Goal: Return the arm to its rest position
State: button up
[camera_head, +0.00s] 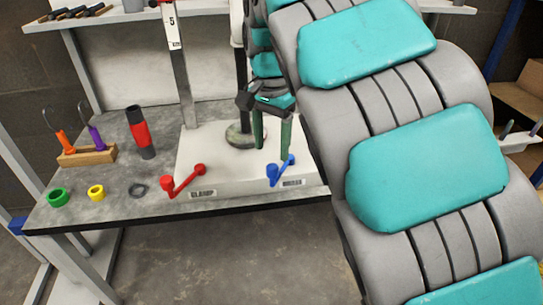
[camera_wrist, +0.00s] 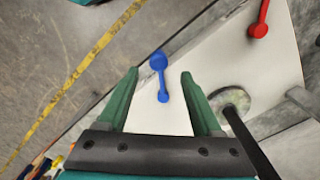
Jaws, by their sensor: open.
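My gripper (camera_head: 272,132) hangs above the white base plate on the workbench, its two green fingers pointing down. In the wrist view my gripper (camera_wrist: 157,90) is open, with nothing held between the fingers. A blue lever (camera_head: 281,171) at the front right of the white base is below the fingers. It shows between and beyond the fingertips in the wrist view (camera_wrist: 160,75), apart from them. My teal and grey arm (camera_head: 425,165) spans the right of the head view and hides part of the bench.
A red lever (camera_head: 183,180) is on the white base (camera_head: 215,150), with upright posts behind it. To the left are a red-black cylinder (camera_head: 139,132), a wooden block (camera_head: 88,156) with two hooked tools, and green (camera_head: 58,197), yellow (camera_head: 96,192) and dark rings (camera_head: 138,190). Floor in front is clear.

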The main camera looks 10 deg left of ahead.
jog(key=shift+r, duration=1.2)
jog(key=shift+d, duration=0.1)
jog(key=s+d+f+n, duration=0.1)
jog(key=s+d+f, duration=0.3)
jog(key=d, duration=0.5)
jog(key=s+d+f, duration=0.1)
jog(key=s+d, duration=0.5)
jog(key=d, duration=0.2)
jog(key=s+d+f+n+g, duration=0.1)
jog(key=s+d+f+n, duration=0.1)
jog(key=s+f, duration=0.3)
jog(key=s+d+f+n, duration=0.2)
jog(key=s+d+f, duration=0.3)
jog(key=s, duration=0.7)
jog(key=shift+s+f+g, duration=0.15)
jog(key=shift+f+g, duration=0.25)
jog(key=shift+f, duration=0.2)
